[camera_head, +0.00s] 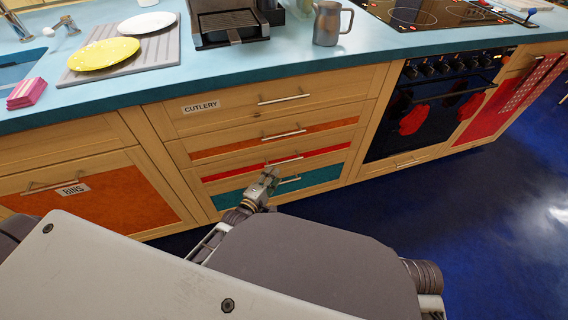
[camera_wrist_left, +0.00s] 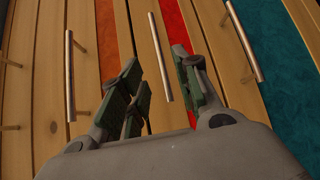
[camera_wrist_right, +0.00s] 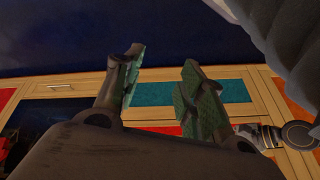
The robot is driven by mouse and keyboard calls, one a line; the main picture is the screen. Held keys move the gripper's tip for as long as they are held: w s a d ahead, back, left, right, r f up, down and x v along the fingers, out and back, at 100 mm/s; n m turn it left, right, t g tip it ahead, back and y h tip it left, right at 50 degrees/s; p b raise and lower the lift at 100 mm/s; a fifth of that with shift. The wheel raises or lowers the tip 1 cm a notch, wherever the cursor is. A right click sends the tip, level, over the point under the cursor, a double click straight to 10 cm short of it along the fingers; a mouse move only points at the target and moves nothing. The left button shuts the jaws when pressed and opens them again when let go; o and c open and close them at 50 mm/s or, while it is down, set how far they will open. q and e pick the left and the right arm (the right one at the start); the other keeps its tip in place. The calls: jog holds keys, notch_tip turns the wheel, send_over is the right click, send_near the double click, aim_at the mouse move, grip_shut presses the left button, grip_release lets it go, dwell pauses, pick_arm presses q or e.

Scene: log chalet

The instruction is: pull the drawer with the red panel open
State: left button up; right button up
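The drawer with the red panel (camera_head: 232,172) is closed, third down in the middle stack, with a thin bar handle (camera_head: 287,160). My left gripper (camera_head: 272,172) is in front of the stack, close to that handle. In the left wrist view the red panel (camera_wrist_left: 174,22) and its handle (camera_wrist_left: 160,57) show, the handle's lower end reaching between the fingers of my open left gripper (camera_wrist_left: 162,88). I see no contact. My right gripper shows only in the right wrist view (camera_wrist_right: 160,82); it is open and empty, with the drawer fronts upside down beyond it.
The cutlery drawer (camera_head: 240,103) and an orange-panel drawer (camera_head: 232,148) are above, a teal-panel drawer (camera_head: 325,176) below; all are closed. The oven (camera_head: 430,110) stands to the right, the bins cabinet (camera_head: 120,200) to the left. The blue floor (camera_head: 480,215) is clear at right.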

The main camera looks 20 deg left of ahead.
aim_at(284, 162)
pick_arm(q)
jog(key=shift+b+x, duration=1.5)
jog(key=shift+x, duration=3.05)
jog(key=shift+w, duration=0.2)
pick_arm(e)
notch_tip(284, 162, down, 8)
jog(key=a+t+y, duration=0.1)
jog(key=a, duration=0.1)
jog(key=shift+w+r, duration=0.1)
jog(key=shift+r, duration=0.05)
pick_arm(q)
grip_shut()
pick_arm(e)
jog(key=shift+w+r, duration=0.4)
jog(key=shift+w, duration=0.1)
